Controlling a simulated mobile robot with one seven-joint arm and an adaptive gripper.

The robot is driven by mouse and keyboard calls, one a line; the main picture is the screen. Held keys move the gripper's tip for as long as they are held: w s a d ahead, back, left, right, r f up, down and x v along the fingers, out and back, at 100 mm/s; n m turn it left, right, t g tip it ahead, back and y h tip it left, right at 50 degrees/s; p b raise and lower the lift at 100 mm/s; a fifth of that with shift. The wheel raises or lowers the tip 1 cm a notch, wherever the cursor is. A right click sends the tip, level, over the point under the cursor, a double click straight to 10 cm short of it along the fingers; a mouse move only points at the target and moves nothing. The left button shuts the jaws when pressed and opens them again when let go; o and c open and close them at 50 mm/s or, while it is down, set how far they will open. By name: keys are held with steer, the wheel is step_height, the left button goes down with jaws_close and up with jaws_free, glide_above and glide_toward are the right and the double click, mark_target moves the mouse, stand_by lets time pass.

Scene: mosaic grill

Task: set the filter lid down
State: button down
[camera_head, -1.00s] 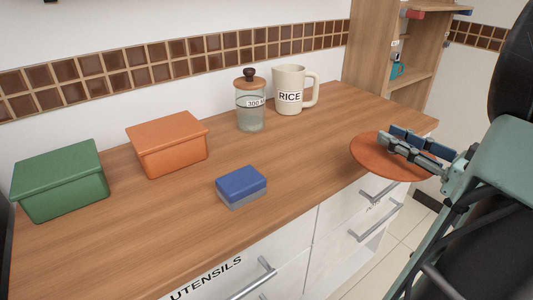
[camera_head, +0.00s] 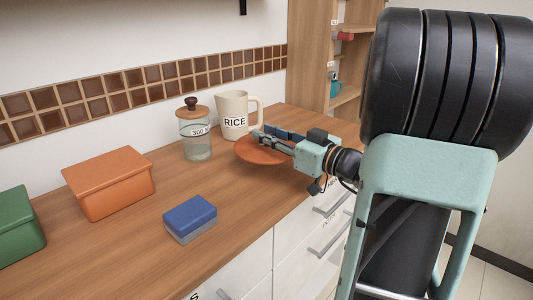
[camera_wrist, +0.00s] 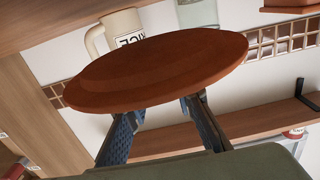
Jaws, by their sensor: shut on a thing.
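The filter lid, a round reddish-brown disc (camera_head: 262,151), is held by my gripper (camera_head: 270,137) at the right part of the counter, in front of the rice pitcher. In the wrist view the lid (camera_wrist: 160,68) spans the upper middle, and the two fingers (camera_wrist: 160,115) reach up to its near side. The fingers are shut on a part of the lid that the wrist view hides. I cannot tell whether the lid touches the counter or hovers just above it.
The wooden counter (camera_head: 130,240) carries a glass jar (camera_head: 197,146), the rice pitcher (camera_head: 233,118), an orange box (camera_head: 110,183), a green box (camera_head: 18,228) and a blue-and-grey block (camera_head: 190,220). Shelves (camera_head: 310,60) stand behind right. Bare counter lies between the block and the lid.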

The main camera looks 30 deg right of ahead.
mark_target(268, 147)
step_height(268, 147, down, 5)
steer(key=shift+r+b, duration=0.2)
steer(key=shift+b, duration=0.3)
steer(key=shift+w+a+f, duration=0.1)
steer(key=shift+w+f, duration=0.05)
steer(key=shift+w, duration=0.05)
steer(key=shift+f+b, duration=0.2)
steer(key=shift+b, duration=0.2)
steer(key=c, duration=1.7)
jaws_free()
steer(key=shift+o, duration=0.2)
steer(key=shift+r, duration=0.15)
